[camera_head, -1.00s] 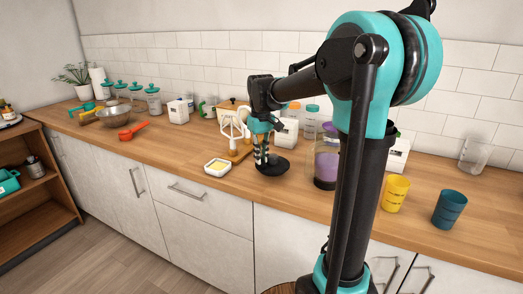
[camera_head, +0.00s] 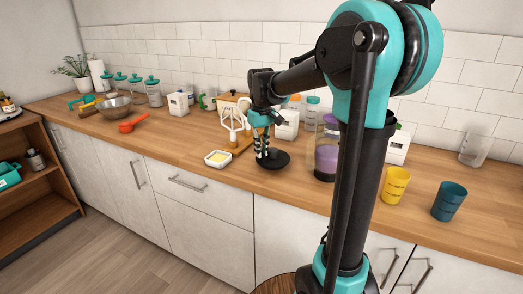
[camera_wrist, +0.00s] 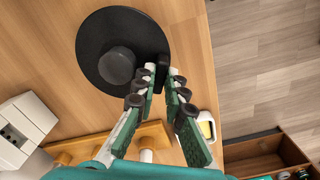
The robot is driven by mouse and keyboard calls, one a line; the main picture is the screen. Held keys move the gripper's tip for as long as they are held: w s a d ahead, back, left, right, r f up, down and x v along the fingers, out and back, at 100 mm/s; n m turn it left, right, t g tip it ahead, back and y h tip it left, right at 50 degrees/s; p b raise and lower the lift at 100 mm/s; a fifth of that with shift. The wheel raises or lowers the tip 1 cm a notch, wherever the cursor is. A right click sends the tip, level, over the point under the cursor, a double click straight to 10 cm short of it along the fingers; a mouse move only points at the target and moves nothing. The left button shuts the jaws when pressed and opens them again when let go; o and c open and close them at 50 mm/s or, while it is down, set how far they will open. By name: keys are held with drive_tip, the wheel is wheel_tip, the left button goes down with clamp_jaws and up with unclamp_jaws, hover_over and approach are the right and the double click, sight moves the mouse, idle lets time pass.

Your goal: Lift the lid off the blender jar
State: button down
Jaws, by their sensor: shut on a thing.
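The round black lid (camera_wrist: 95,35) with a raised knob (camera_wrist: 117,65) fills the upper left of the wrist view. In the head view the lid (camera_head: 277,163) is at the counter, left of the blender jar; I cannot tell whether it touches the wood. My gripper (camera_wrist: 163,72) is shut on a dark part at the lid's edge, beside the knob. In the head view my gripper (camera_head: 262,155) points down at the lid. The clear blender jar (camera_head: 327,158), with purple contents, stands right of the lid, partly hidden by my arm.
A dish with yellow contents (camera_head: 218,158) sits left of the lid near the counter's front edge. A white mixer-like appliance (camera_head: 237,120) stands behind. A yellow cup (camera_head: 395,186) and a teal cup (camera_head: 449,201) stand to the right. Bare counter (camera_head: 180,143) lies farther left.

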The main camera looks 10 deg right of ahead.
drive_tip(key=shift+s+f, duration=0.1)
drive_tip(key=shift+f, duration=0.85)
idle(0.6)
drive_tip(key=c, duration=1.5)
unclamp_jaws()
